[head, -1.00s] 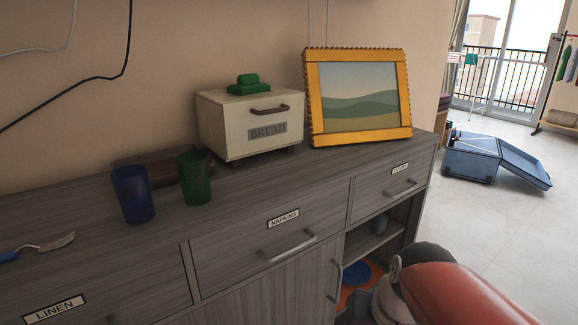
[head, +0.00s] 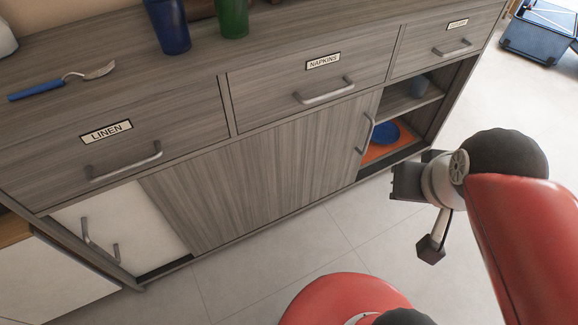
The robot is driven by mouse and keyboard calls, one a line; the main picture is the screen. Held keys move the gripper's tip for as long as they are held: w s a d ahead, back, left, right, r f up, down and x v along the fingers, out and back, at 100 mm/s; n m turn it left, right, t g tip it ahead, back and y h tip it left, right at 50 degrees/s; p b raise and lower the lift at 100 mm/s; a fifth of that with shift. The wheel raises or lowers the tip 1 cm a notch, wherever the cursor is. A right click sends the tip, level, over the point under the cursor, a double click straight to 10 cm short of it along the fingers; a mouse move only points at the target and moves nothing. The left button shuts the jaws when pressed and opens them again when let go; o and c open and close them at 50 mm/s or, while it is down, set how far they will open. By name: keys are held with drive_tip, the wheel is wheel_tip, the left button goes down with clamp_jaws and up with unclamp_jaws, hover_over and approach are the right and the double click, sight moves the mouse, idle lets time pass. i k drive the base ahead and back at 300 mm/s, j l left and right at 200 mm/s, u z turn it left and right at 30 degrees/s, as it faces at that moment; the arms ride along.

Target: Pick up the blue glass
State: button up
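The blue glass (head: 168,27) stands upright on the grey wooden sideboard (head: 150,75), at the top edge of the head view, with its upper part cut off. A green glass (head: 232,17) stands close to its right, also cut off at the top. My red arm reaches in from the right, well to the right of the blue glass and in front of the sideboard. Dark and grey parts of my arm show at its end, but I cannot make out the gripper's fingers.
A blue-handled utensil (head: 62,80) lies on the sideboard left of the glasses. Drawer handles (head: 325,92) stick out from its front. An open shelf holds a blue round item (head: 385,132). A blue case (head: 538,35) lies at the upper right. The floor in front is clear.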

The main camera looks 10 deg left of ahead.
sight(169, 20)
drive_tip(key=u, duration=1.45)
